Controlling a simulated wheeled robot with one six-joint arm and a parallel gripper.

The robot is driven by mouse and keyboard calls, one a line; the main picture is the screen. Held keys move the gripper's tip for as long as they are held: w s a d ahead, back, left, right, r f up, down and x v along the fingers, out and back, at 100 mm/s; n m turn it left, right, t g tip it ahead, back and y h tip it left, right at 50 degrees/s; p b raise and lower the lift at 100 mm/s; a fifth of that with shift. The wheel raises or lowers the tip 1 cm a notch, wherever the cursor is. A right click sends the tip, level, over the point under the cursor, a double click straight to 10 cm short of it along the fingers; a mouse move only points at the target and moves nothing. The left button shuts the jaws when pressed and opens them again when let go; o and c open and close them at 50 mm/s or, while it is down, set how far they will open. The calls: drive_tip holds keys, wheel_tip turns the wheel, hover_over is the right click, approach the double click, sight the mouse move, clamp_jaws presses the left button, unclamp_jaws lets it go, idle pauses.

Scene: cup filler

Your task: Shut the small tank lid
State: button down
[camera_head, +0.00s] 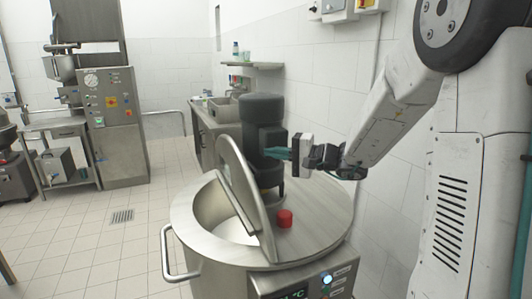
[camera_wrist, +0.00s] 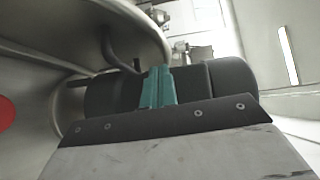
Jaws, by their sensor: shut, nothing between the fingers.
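The steel tank (camera_head: 325,205) stands in front of me with its round mouth partly exposed. The small tank lid (camera_head: 240,185) stands open, steeply upright at the edge of the mouth. My gripper (camera_head: 278,153) has teal fingers, shut and empty, to the right of the lid and beside the dark motor (camera_head: 262,112) on the tank top. In the wrist view the shut fingers (camera_wrist: 158,85) lie in front of the dark motor (camera_wrist: 105,97). A curved steel plate (camera_wrist: 110,22) above them seems to be the lid. I see no clear contact with it.
A red knob (camera_head: 285,218) sits on the tank top near the lid's base. A tank handle (camera_head: 170,255) juts out at the left front, and a control panel (camera_head: 305,285) is below. Open tiled floor (camera_head: 105,240) lies to the left.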

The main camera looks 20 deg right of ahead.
sight(247, 150)
drive_tip(key=x, duration=0.8)
drive_tip(key=shift+a, duration=0.15)
